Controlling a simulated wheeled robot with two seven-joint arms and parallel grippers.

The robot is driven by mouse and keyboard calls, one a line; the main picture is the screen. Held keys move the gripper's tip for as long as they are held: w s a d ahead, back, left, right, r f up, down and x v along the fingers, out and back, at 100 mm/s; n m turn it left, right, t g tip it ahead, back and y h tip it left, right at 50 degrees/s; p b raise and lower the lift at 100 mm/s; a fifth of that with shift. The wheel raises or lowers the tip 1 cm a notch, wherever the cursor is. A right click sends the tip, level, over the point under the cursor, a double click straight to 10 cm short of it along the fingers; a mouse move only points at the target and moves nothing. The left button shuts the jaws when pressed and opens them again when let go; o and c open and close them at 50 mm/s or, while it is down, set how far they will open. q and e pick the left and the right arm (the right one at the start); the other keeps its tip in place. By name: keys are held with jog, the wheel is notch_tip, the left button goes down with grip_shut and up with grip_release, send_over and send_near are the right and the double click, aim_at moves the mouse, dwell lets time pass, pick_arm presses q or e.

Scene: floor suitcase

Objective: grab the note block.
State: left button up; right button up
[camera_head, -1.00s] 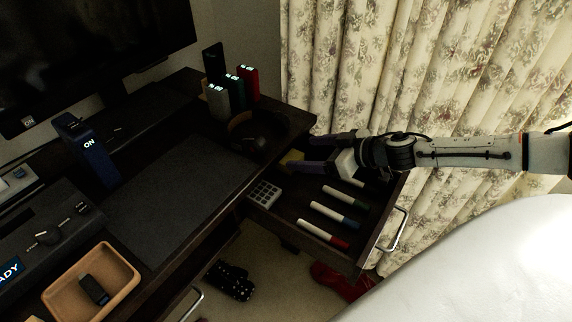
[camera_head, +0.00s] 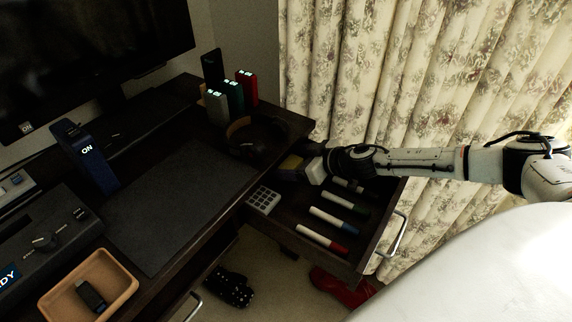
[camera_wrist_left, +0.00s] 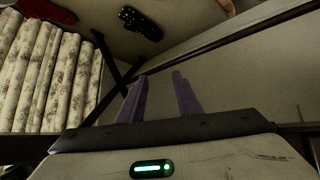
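The note block (camera_head: 291,162) is a small yellow block at the far left of the open drawer, partly hidden by my right gripper. My right gripper (camera_head: 290,166) comes in from the right, low over the drawer, with its purple fingers either side of the block. The fingers look spread; contact with the block cannot be made out. My left gripper (camera_wrist_left: 159,76) shows in the left wrist view with its two purple fingers apart and nothing between them. It is outside the head view.
The drawer also holds a grey calculator-like keypad (camera_head: 263,200) and several markers (camera_head: 321,241). Headphones (camera_head: 259,137) lie on the desk above the drawer's left edge. A metal handle (camera_head: 397,233) is at the drawer front. A white surface (camera_head: 480,270) fills the lower right.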

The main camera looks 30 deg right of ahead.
jog(key=c, duration=1.2)
jog(key=shift+r, duration=0.15)
